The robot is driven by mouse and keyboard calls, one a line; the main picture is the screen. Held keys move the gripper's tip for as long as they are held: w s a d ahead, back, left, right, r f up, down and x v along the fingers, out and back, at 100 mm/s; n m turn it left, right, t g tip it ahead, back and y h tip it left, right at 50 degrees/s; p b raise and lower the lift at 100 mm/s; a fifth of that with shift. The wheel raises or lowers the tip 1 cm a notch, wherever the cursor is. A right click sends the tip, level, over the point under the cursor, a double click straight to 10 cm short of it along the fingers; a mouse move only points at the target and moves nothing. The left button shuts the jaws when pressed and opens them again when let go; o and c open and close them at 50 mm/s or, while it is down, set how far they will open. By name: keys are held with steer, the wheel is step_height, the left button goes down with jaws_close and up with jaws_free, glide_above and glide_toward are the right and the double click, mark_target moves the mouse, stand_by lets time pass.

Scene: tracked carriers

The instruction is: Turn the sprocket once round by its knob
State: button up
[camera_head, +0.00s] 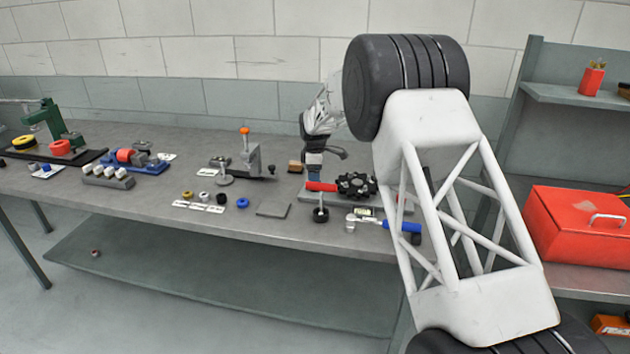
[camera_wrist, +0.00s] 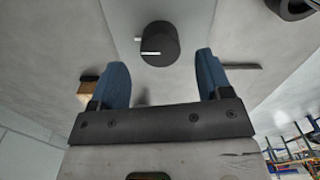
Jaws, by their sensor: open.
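A black toothed wheel that looks like the sprocket (camera_head: 355,185) lies on the bench in the head view, on a grey plate beside a red bar. In the wrist view a round black knob (camera_wrist: 160,46) with a white line stands on a pale grey surface. I cannot tell for sure how the knob joins the sprocket. My gripper (camera_wrist: 161,62) is open, with its two blue fingers apart and nothing between them. The knob shows beyond the fingertips, centred between them. In the head view my gripper (camera_head: 315,167) is behind and left of the sprocket.
A grey upright block (camera_head: 252,162) with an orange-topped lever stands to the left. A small wooden block (camera_head: 295,166) is near my gripper. A black disc with a post (camera_head: 319,214) and a blue-handled tool (camera_head: 400,226) lie in front. A red toolbox (camera_head: 575,230) is at right.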

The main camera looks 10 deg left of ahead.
steer(key=shift+r, duration=2.1)
steer(key=shift+s+d+r, duration=0.1)
steer(key=shift+d+r, duration=0.05)
steer(key=s+d+r+m+t, duration=0.1)
steer(key=s+d+r+m, duration=0.4)
steer(key=s+d+r, duration=0.65)
steer(key=s+d+r+m, duration=0.4)
steer(key=s+d+r, duration=0.4)
steer(key=s+d, duration=0.6)
steer(key=s+d+f+m, duration=0.1)
steer(key=s+d+m, duration=0.2)
steer(key=s, duration=0.9)
steer(key=s+d+f+m+t, duration=0.1)
steer(key=s+d+m, duration=0.3)
steer(key=s, duration=0.9)
steer(key=s+d+f+m, duration=0.2)
steer(key=s+d, duration=0.5)
steer(key=s, duration=0.5)
steer(key=shift+s+d+f+m+t, duration=0.15)
steer(key=shift+d+f+m+t, duration=0.2)
steer(key=shift+m, duration=0.55)
